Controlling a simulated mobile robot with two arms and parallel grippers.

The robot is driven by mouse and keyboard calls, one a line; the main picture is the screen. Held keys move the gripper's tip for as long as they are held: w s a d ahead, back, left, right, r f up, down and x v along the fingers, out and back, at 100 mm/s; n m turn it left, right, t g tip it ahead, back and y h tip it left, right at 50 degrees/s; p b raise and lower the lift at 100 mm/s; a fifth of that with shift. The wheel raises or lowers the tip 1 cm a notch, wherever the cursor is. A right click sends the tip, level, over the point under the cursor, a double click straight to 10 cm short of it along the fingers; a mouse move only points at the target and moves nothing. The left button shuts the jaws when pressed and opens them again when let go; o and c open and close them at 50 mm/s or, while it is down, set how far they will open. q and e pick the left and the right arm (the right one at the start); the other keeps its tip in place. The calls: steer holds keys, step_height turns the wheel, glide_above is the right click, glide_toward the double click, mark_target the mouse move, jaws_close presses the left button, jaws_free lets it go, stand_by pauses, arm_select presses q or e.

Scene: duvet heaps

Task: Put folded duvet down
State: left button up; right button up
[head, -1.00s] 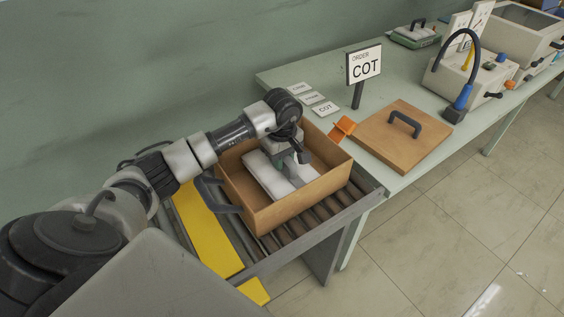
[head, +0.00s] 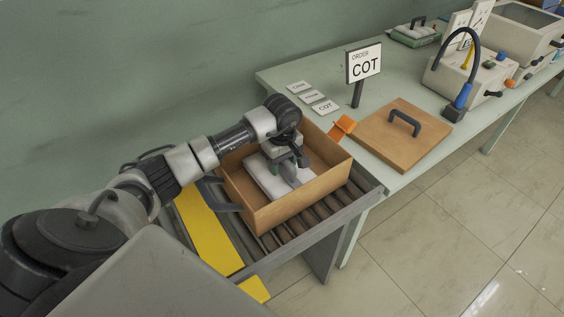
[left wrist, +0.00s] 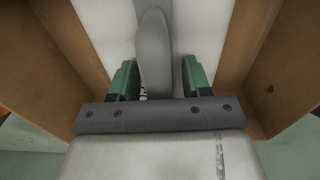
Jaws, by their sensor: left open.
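The folded duvet (head: 262,180) is a flat white bundle lying inside an open wooden box (head: 287,212). It also shows in the left wrist view (left wrist: 105,22), with a grey raised strip (left wrist: 153,50) along its middle. My left gripper (head: 288,168) is inside the box, just above the duvet. In the left wrist view its green fingers (left wrist: 160,78) are apart, one on each side of the grey strip, with gaps visible beside it. The part of the duvet under the gripper is hidden. My right gripper is not in view.
The box stands on a roller conveyor (head: 345,208) with a yellow strip (head: 208,235). On the green table are a wooden lid (head: 385,150) with a dark handle, an orange piece (head: 342,127), small cards (head: 313,97) and a COT sign (head: 364,63). The wall is close behind.

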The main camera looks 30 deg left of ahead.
arm_select(q)
step_height(320, 180, up, 11)
steer(key=shift+f+b, duration=0.1)
steer(key=shift+b, duration=0.85)
steer(key=shift+r, duration=0.6)
